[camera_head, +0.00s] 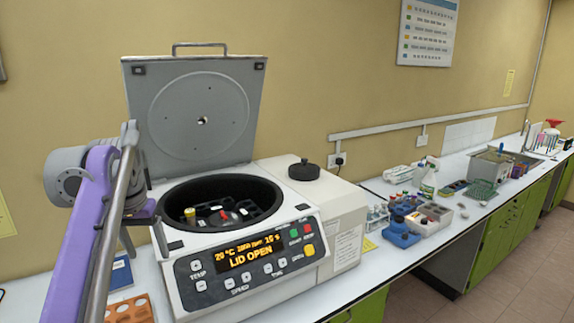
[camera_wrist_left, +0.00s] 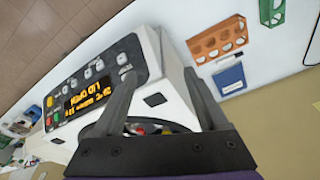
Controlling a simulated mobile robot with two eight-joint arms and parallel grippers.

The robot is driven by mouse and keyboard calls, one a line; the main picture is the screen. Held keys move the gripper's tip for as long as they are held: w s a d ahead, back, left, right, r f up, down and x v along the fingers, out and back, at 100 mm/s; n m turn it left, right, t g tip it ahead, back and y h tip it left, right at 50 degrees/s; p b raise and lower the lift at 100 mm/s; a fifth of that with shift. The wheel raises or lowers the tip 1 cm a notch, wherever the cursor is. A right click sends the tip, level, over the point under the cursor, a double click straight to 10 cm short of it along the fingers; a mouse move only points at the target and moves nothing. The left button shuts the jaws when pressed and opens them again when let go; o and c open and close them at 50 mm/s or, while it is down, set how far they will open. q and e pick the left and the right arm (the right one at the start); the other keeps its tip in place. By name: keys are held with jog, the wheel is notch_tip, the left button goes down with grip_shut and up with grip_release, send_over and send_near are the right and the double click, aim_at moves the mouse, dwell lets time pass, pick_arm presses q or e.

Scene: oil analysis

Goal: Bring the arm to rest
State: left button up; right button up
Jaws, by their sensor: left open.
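My left arm comes in from the left in the camera_head view, with a purple link. My left gripper (camera_head: 146,243) is at the left side of the centrifuge (camera_head: 333,222), partly hidden by the arm. In the left wrist view my left gripper (camera_wrist_left: 160,76) has its two grey fingers apart, with nothing held between them. The centrifuge lid (camera_head: 200,115) stands raised, and the display (camera_head: 250,252) reads "LID OPEN". A yellow-topped tube (camera_head: 190,214) shows in the dark rotor bowl. My right gripper is not in view.
An orange rack (camera_head: 130,310) and a blue book (camera_head: 121,274) lie left of the centrifuge; they also show in the left wrist view, near a green rack (camera_wrist_left: 271,12). Blue holders (camera_head: 401,234), a spray bottle (camera_head: 428,180) and a grey bath (camera_head: 490,168) stand further right on the bench.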

pick_arm(q)
jog(key=s+d+f+t, duration=0.1)
jog(key=s+d+f, duration=0.3)
jog(key=s+f, duration=0.3)
jog(key=s+d+f+t, duration=0.1)
jog(key=s+d+f, duration=0.3)
jog(key=s+f, duration=0.3)
jog(key=s+d+f+m+t, duration=0.1)
jog(key=s+d+f, duration=0.3)
jog(key=s+f, duration=0.4)
notch_tip(320, 180, down, 6)
jog(key=shift+r+t, duration=0.1)
jog(key=shift+t, duration=0.4)
jog(key=shift+d, duration=0.1)
